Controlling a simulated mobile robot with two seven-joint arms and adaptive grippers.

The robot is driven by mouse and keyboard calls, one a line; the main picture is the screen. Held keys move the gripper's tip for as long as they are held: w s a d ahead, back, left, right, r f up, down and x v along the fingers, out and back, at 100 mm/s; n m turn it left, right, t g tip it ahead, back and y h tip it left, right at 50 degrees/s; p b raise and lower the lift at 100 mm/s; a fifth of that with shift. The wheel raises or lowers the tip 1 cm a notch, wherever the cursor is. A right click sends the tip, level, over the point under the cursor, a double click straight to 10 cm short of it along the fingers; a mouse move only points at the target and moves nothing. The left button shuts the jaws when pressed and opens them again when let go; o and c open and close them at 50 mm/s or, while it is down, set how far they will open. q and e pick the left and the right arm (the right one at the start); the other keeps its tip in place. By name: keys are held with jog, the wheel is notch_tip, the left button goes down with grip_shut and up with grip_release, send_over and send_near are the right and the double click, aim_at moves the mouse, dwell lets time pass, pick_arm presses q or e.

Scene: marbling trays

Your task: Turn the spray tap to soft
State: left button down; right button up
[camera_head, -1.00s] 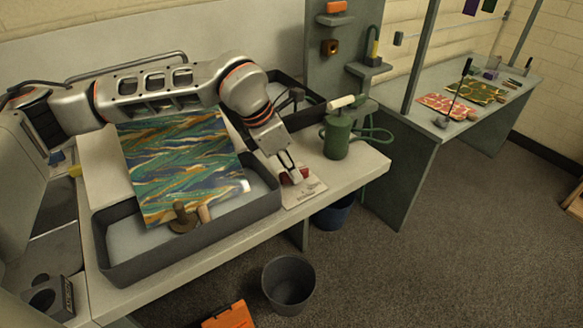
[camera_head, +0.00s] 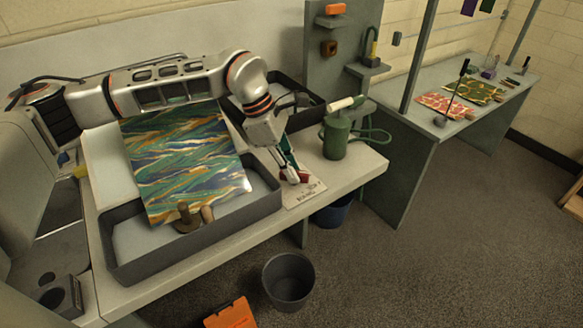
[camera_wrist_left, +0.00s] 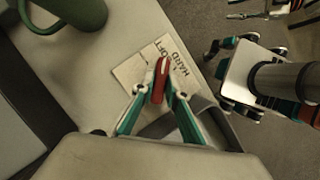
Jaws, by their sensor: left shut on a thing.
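The spray tap is a red lever (camera_wrist_left: 161,80) over a pale plate (camera_wrist_left: 133,71) lettered SOFT and HARD. In the wrist view the lever's upper end lies by the lettering, between the two words; its exact setting is unclear. My left gripper (camera_wrist_left: 158,92), with teal fingers, is shut on the lever. In the head view my left gripper (camera_head: 292,178) reaches down to the plate (camera_head: 309,189) at the table's front edge and partly hides the lever. What looks like my right gripper (camera_wrist_left: 238,78) shows at the wrist view's right; its jaw state is unclear.
A green sprayer (camera_head: 335,140) with a hose stands just behind the plate. A dark tray (camera_head: 125,262) with a marbled sheet (camera_head: 185,165) lies to the left. A grey bin (camera_head: 289,281) stands on the floor in front.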

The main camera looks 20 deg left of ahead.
dwell(0.3)
pick_arm(q)
jog(key=c, duration=2)
grip_release()
jog(key=shift+r, duration=0.1)
jog(key=v, duration=1.2)
jog(key=shift+d, duration=0.1)
